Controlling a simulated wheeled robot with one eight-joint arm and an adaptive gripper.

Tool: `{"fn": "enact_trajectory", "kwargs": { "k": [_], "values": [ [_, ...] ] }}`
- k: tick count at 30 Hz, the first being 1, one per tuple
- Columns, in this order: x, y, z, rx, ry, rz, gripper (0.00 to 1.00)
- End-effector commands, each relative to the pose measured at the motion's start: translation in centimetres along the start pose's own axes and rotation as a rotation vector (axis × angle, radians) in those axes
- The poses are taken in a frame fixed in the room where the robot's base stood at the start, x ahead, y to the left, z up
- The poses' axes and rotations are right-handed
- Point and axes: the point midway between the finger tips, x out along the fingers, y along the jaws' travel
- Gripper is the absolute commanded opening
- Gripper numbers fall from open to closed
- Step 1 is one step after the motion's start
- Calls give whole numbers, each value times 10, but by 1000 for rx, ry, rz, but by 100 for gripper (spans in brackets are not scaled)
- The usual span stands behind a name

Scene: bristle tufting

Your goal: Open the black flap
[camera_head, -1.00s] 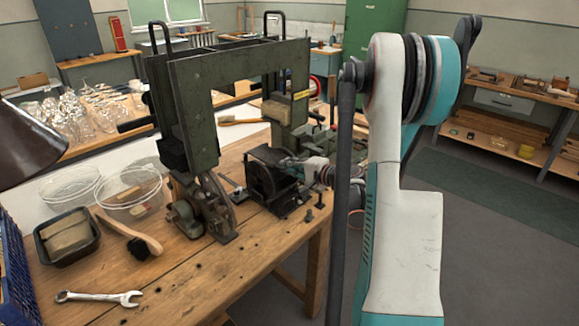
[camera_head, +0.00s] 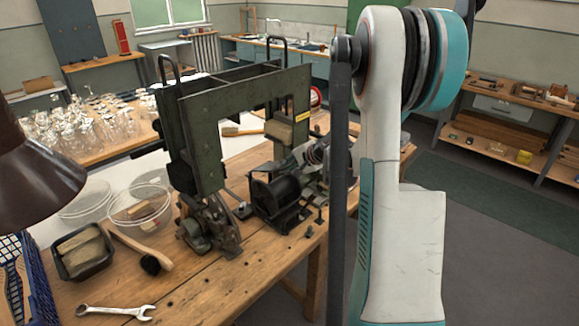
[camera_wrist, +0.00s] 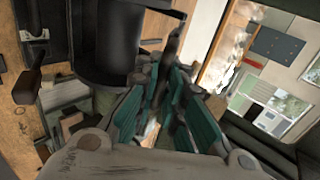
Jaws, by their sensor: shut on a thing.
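The black flap (camera_head: 277,188) belongs to the small black unit low on the bench machine, right of the green frame's near leg. My gripper (camera_head: 291,163) reaches in from the right, at the upper edge of this black part. In the wrist view my gripper (camera_wrist: 163,75) has its teal-padded fingers close together, with their tips at a dark part beside a large black rounded body (camera_wrist: 112,42). The fingers are shut on the flap's edge; the exact contact is dark and partly hidden. How far the flap stands open is hard to tell.
The green machine frame (camera_head: 215,110) rises close to my gripper. A wooden brush (camera_head: 142,250), a black tray (camera_head: 80,252), clear round dishes (camera_head: 138,205) and a wrench (camera_head: 115,311) lie on the bench's left. Floor at right is clear.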

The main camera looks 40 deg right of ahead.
Motion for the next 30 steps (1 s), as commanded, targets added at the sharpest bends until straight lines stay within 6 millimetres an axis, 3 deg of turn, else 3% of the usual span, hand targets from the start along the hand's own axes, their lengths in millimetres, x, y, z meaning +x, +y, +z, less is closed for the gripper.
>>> {"fn": "enact_trajectory", "kwargs": {
  "k": [1,12,21,30],
  "values": [
    [-6,-16,1,-5,-3,45,0],
    [-1,-68,0,-5,-4,378,0],
    [8,-94,0,-2,-3,377,0],
    [14,-105,-1,-2,-3,375,0]
  ]
}}
